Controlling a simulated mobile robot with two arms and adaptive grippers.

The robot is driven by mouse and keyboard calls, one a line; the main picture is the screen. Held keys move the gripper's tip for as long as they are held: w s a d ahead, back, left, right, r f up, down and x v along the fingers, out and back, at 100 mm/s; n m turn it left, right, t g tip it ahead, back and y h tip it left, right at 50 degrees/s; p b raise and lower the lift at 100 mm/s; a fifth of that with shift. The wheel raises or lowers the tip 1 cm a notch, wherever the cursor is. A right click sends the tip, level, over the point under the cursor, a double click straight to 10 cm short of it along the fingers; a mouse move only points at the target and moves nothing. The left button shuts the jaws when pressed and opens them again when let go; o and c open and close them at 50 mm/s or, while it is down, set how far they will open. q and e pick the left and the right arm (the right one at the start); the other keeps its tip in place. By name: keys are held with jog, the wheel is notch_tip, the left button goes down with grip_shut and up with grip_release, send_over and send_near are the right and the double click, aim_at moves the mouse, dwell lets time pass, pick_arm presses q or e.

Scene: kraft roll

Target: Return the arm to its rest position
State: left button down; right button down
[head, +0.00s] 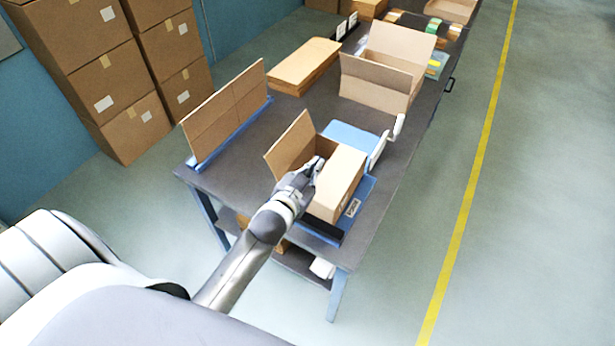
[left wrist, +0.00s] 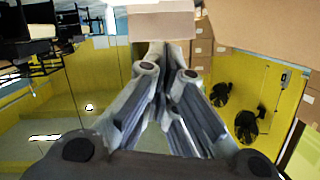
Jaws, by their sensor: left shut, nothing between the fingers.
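My left gripper (head: 308,170) is shut and empty. In the head view it is at the near left side of the open cardboard box (head: 338,184), by the box's opening; I cannot tell whether it touches the box. In the left wrist view the gripper's fingertips (left wrist: 165,70) are together, with a cardboard surface (left wrist: 175,22) just beyond them. My left arm reaches in from the lower left over the near edge of the table. My right gripper is in neither view.
The dark table (head: 240,157) carries a larger open carton (head: 378,75), a stack of flat cardboard (head: 305,62) and an upright cardboard panel (head: 225,110) in a blue holder. A blue mat (head: 357,200) lies by the box. Stacked cartons (head: 105,85) stand at left. Floor at right is clear.

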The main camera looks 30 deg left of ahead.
pick_arm(q)
jog(key=s+d+f+g+h, duration=0.1)
jog(key=s+d+f+g, duration=0.15)
jog(key=s+g, duration=0.75)
jog(key=s+d+f+g, duration=0.2)
jog(key=s+d, duration=0.1)
jog(key=s, duration=1.5)
notch_tip(320, 180, down, 31)
jog(key=s+g+b, duration=0.1)
jog(key=s+b, duration=0.1)
jog(key=b, duration=0.2)
jog(key=s+a+f+g+b, duration=0.1)
jog(key=s+a+f+b, duration=0.2)
jog(key=s+f, duration=1.3)
notch_tip(320, 180, down, 2)
jog(key=shift+a+f, duration=0.2)
jog(key=shift+a, duration=0.05)
jog(key=shift+s, duration=0.1)
